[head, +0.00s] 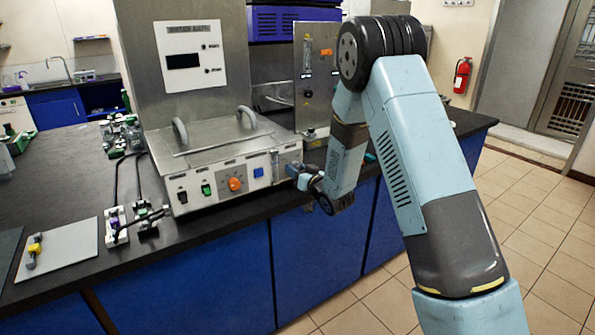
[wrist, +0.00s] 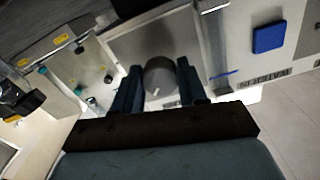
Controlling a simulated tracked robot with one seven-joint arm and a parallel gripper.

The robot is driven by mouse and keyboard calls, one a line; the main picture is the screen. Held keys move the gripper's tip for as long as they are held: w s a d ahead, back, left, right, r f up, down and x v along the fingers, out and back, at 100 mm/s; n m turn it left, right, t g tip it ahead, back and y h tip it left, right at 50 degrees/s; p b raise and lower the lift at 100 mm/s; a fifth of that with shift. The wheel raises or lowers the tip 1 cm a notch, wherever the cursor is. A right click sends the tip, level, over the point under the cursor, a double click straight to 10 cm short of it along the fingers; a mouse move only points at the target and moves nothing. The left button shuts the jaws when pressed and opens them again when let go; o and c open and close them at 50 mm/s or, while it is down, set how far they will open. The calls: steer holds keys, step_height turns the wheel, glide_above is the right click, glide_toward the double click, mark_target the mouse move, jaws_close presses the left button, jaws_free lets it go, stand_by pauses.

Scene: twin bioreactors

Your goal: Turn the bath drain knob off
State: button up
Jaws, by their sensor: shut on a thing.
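The steel water bath (head: 205,160) stands on the black bench in the head view. Its front panel carries an orange knob (head: 234,184), a green switch and a blue button (head: 258,172). My gripper (head: 297,172) is at the right end of this panel. In the wrist view, my gripper (wrist: 160,70) is shut on a round grey knob (wrist: 161,80), one dark finger on each side. A short white mark shows on the knob's face. In the head view, my gripper and wrist hide the knob.
A second steel unit (head: 317,80) with a gauge stands right of the bath. A blue button (wrist: 268,38) is near the knob in the wrist view. Clamps and cables lie left of the bath, beside a grey board (head: 60,250). The tiled floor at right is clear.

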steer(key=shift+d, duration=0.1)
steer(key=shift+d+n, duration=0.1)
steer(key=shift+n, duration=8.8)
steer(key=shift+f, duration=0.1)
steer(key=o, duration=1.1)
steer(key=shift+c, duration=0.2)
